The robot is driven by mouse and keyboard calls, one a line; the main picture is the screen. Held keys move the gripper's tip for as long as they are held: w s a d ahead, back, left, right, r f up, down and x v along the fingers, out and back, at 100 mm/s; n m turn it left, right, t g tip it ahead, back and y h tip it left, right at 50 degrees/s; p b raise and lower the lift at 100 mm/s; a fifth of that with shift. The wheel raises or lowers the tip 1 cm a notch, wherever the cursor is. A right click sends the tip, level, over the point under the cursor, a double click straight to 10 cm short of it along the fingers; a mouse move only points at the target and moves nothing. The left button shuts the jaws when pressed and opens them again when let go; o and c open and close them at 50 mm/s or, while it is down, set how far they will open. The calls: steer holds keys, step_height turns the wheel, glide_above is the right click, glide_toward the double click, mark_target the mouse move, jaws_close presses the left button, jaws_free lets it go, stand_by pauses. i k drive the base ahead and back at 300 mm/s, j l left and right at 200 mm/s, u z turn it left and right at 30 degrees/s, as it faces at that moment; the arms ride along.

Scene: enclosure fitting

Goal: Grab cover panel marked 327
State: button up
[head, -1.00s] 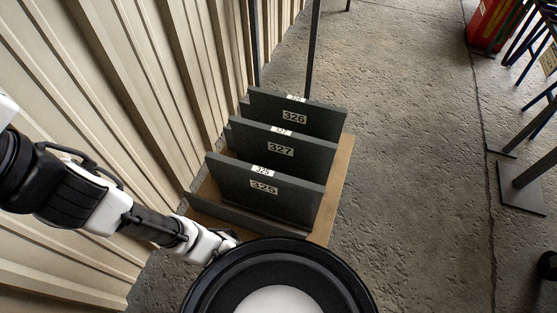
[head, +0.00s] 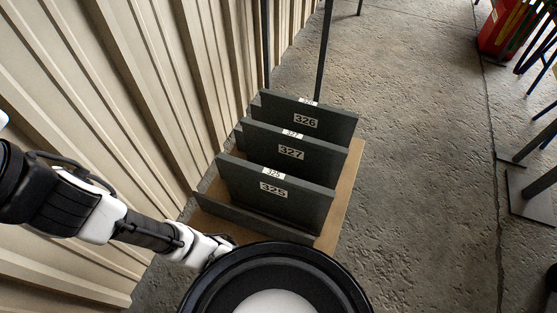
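The dark grey cover panel marked 327 (head: 315,157) stands upright in the middle of a row of three panels in the head view. The panel marked 326 (head: 330,125) stands behind it, and the panel marked 325 (head: 300,200) stands in front and hides its lower part. White labels show on the panels' faces and top edges. My arm reaches in from the left toward the near side of the row. My gripper is not clearly visible; the arm's end goes behind my round black body part at the bottom.
The panels stand in a rack on a brown wooden base (head: 345,195). A corrugated beige wall (head: 150,90) runs close along the left. Dark posts rise behind the rack. Open concrete floor (head: 425,150) lies to the right, with metal stands and a red container (head: 499,28) farther right.

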mark_target(314, 161)
steer(key=l+u, duration=0.65)
steer(key=u, duration=0.2)
steer(key=k+l+u, duration=0.1)
steer(key=l, duration=0.2)
steer(key=k+l, duration=0.15)
steer(key=l, duration=0.2)
steer(key=k+l+u, duration=0.15)
steer(key=l, duration=0.15)
steer(key=i+l, duration=0.3)
steer(key=l, duration=0.2)
